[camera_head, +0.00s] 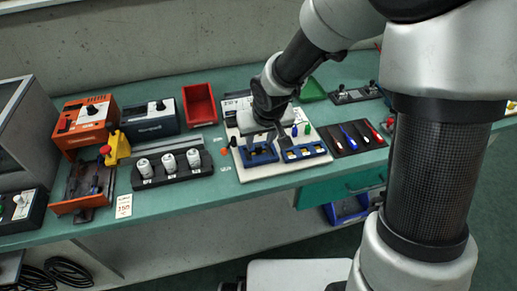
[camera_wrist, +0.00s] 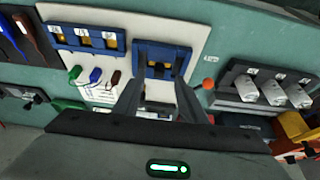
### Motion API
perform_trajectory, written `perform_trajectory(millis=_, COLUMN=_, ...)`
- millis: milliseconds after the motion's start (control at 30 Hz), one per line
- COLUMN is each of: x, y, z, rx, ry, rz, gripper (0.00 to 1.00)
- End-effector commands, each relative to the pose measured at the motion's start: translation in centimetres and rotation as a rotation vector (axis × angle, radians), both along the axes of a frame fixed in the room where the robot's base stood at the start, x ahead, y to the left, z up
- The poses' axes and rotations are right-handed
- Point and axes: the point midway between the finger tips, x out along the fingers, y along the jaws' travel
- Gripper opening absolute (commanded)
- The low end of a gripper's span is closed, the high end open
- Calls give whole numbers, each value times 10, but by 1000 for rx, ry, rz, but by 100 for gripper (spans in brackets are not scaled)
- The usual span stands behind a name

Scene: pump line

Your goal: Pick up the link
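No part can be picked out for certain as the link. My gripper (camera_head: 266,143) is over the white board (camera_head: 248,173), with its two fingers apart. In the wrist view my gripper (camera_wrist: 158,88) shows the fingers spread, nothing clearly held between them. Just beyond the fingertips is a blue holder (camera_wrist: 162,50) with dark and yellowish contents; it also shows in the head view (camera_head: 258,157). A second blue holder (camera_wrist: 86,27) is beside it. Green, blue and brown pegs (camera_wrist: 95,75) lie near. My wrist partly hides the back of the board.
Left of the board, a black rack (camera_head: 171,172) holds three white cylinders. A red bin (camera_head: 199,104), an orange unit (camera_head: 86,122) and a yellow-and-red stop button (camera_head: 113,149) stand farther left. Screwdrivers lie on a dark tray (camera_head: 341,145) at right. A narrow bench strip in front is clear.

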Motion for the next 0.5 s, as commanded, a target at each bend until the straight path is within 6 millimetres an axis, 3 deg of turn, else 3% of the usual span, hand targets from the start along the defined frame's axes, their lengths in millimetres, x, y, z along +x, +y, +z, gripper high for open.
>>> perform_trajectory(millis=33, x=2, y=0, z=-13, rx=0, ry=3, rz=-1, gripper=38)
perform_trajectory(millis=200, x=10, y=2, z=-33, rx=0, ry=2, rz=0, gripper=38)
perform_trajectory(millis=500, x=13, y=2, z=-36, rx=0, ry=0, rz=-1, gripper=38)
